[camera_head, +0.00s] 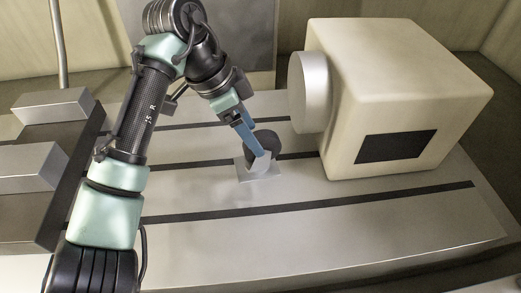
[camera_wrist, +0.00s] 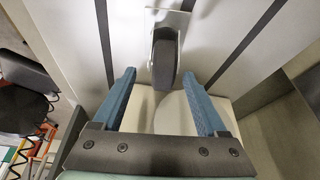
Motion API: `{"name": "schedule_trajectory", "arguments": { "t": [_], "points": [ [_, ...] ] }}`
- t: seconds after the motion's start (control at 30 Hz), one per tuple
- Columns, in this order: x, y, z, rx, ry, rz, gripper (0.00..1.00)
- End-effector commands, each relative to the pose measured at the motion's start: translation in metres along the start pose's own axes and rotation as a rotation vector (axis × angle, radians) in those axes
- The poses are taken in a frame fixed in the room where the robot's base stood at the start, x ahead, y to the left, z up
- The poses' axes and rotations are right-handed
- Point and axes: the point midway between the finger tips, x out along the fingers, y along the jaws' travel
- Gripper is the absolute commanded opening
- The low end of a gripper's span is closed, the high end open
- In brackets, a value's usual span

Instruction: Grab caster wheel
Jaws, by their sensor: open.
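The caster wheel has a dark round tyre (camera_head: 266,141) and a light grey mounting plate (camera_head: 262,174) that lies on the grey slotted table. In the wrist view its dark tyre (camera_wrist: 165,62) is seen edge-on, with the plate (camera_wrist: 180,17) beyond it. My gripper (camera_head: 257,152) has blue fingers and reaches down to the caster from the upper left, partly covering it. In the wrist view my gripper (camera_wrist: 158,74) is open. The near end of the tyre shows between the fingertips, with a gap on both sides. I cannot tell the exact depth.
A large cream machine block (camera_head: 405,100) with a round grey disc (camera_head: 310,92) stands close to the right of the caster. Grey blocks (camera_head: 35,165) on a dark base stand at the left. The table front (camera_head: 330,228) is clear.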

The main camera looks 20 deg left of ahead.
Motion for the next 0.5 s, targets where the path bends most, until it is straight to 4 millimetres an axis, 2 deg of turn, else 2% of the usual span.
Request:
{"name": "schedule_trajectory", "arguments": {
  "t": [0.1, 0.37, 0.5],
  "points": [
    [0.020, 0.000, 0.000, -0.001, 0.000, 0.001, 0.75],
    [0.040, -0.001, -0.001, -0.001, 0.001, -0.001, 0.75],
    [0.061, -0.004, 0.000, -0.001, 0.000, -0.001, 0.75]
  ]
}}
